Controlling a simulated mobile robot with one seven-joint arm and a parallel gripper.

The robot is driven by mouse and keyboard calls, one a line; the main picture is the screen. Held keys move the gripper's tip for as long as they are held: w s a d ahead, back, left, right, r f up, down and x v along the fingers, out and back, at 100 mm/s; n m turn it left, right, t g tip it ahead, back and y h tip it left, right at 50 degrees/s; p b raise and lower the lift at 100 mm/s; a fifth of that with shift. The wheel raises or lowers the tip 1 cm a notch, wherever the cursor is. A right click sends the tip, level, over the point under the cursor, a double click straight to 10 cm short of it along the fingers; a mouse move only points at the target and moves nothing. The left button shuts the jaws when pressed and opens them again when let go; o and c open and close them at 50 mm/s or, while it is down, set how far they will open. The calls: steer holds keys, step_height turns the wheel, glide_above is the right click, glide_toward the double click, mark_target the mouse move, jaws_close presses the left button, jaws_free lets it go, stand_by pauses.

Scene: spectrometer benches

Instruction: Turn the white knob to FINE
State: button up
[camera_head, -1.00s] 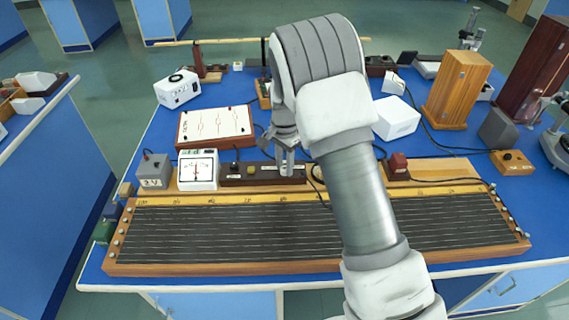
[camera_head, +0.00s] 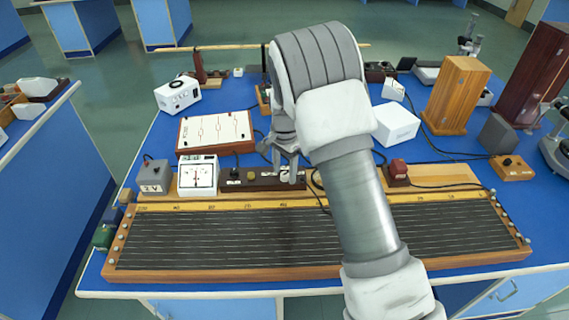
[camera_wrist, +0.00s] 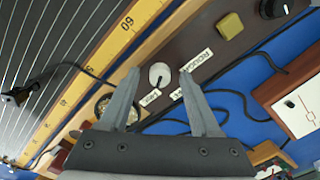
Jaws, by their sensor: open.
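The white knob (camera_wrist: 160,75) is on a dark brown strip (camera_wrist: 222,30) in the wrist view. It shows in the gap between my gripper's (camera_wrist: 159,71) two spread fingertips. The fingers are open, one to each side of the knob, and no contact with it is visible. A FINE label (camera_wrist: 150,97) lies just below the knob in this view, and a ROUGH label (camera_wrist: 196,60) is to its upper right. Which label the knob points at is hard to tell. In the head view my gripper (camera_head: 290,178) is over the strip (camera_head: 262,181), and the knob cannot be made out clearly.
A yellow-olive knob (camera_wrist: 230,25) and a black knob (camera_wrist: 272,8) are farther along the strip. A yellow scale (camera_wrist: 125,30) and a wire board (camera_head: 230,238) run alongside. A white meter (camera_head: 198,176) stands left of the strip. Black cables cross nearby.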

mark_target(284, 174)
step_height(284, 174, up, 17)
steer(key=p, duration=0.1)
steer(key=shift+r, duration=0.2)
stand_by(0.3)
